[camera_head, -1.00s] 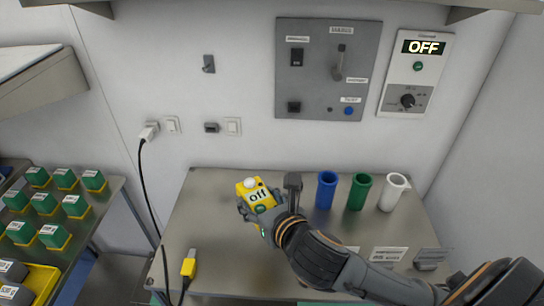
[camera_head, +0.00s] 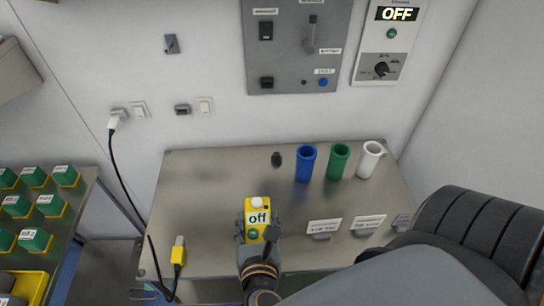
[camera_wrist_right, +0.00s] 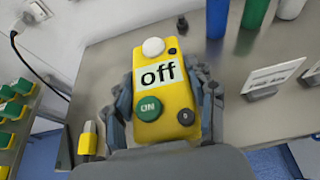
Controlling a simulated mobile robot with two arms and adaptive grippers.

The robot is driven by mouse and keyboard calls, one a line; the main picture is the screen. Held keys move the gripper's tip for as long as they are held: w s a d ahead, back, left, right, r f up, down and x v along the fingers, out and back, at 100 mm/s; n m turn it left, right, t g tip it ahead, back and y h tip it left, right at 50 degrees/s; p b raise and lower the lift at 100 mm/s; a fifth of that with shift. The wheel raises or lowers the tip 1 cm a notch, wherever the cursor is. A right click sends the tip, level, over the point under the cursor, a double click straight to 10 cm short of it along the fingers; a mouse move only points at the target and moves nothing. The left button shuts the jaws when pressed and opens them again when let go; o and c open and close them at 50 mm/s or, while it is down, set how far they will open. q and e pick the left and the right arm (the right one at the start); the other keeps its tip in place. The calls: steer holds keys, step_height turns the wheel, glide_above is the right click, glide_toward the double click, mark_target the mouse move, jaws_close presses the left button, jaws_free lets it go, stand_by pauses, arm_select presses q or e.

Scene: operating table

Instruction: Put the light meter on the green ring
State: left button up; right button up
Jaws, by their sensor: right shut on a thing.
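The light meter is a yellow box (camera_head: 257,204) with a white dome on top, a display reading "off" and a green ON button. It also shows large in the right wrist view (camera_wrist_right: 165,110). My right gripper (camera_head: 257,226) is shut on its sides and holds it, dome towards the wall, over the front-middle of the metal table. In the wrist view the fingers (camera_wrist_right: 165,102) press both sides. I cannot tell its height above the table. I see no green ring in these views. My left gripper is not in view.
Blue (camera_head: 306,163), green (camera_head: 338,161) and white (camera_head: 370,159) tubes stand at the table's (camera_head: 210,185) back right. A small dark object (camera_head: 276,159) is left of them. A yellow plug (camera_head: 178,252) is at the front left. Small label stands (camera_head: 322,229) line the front right.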

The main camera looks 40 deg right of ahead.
steer(key=f+b+x, duration=0.1)
steer(key=b+x, duration=0.1)
steer(key=x, duration=0.3)
steer(key=a+f+b+x, duration=0.1)
steer(key=b+x, duration=0.1)
steer(key=x, duration=0.3)
steer(key=f+b+x, duration=0.1)
steer(key=x, duration=0.4)
steer(key=shift+s+a+b, duration=0.3)
steer(key=shift+a+b, duration=0.05)
steer(key=shift+b, duration=0.05)
steer(key=shift+w+f, duration=0.15)
steer(key=f+b, duration=0.1)
steer(key=b, duration=0.1)
steer(key=f+b, duration=0.1)
steer(key=f, duration=0.1)
steer(key=shift+w+d+f+b, duration=0.2)
steer(key=shift+f+b, duration=0.1)
steer(key=shift+b, duration=0.05)
steer(key=shift+r, duration=0.15)
steer(key=o, duration=1.4)
steer(key=shift+f, duration=0.2)
steer(key=shift+o, duration=0.2)
